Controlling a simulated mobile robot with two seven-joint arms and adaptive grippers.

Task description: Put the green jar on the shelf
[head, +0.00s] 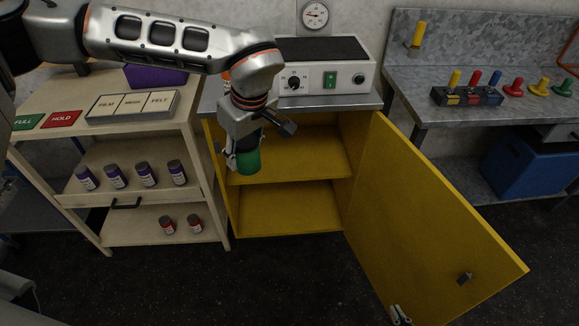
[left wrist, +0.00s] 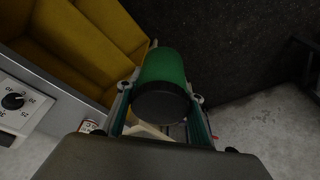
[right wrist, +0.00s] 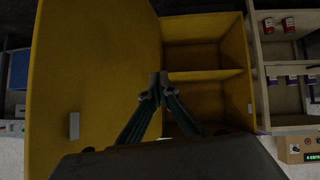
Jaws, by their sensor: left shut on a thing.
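The green jar (head: 249,162) is held in my left gripper (head: 240,150) in front of the open yellow cabinet. In the left wrist view the jar (left wrist: 164,68) sits between the two fingers, its dark end facing the camera. The cabinet has a middle shelf (head: 315,160) and a floor (head: 290,210), both bare where visible. The jar hides part of the shelf's left side. My right gripper (right wrist: 158,82) has its fingertips together with nothing between them. It shows at the bottom edge of the head view (head: 400,318), near the cabinet door.
The yellow door (head: 425,220) stands wide open to the right. A cream cart (head: 150,205) with several purple-labelled jars and two red ones stands left. A grey instrument (head: 325,75) sits on the cabinet top. A workbench (head: 480,100) with coloured pegs and a blue bin is at right.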

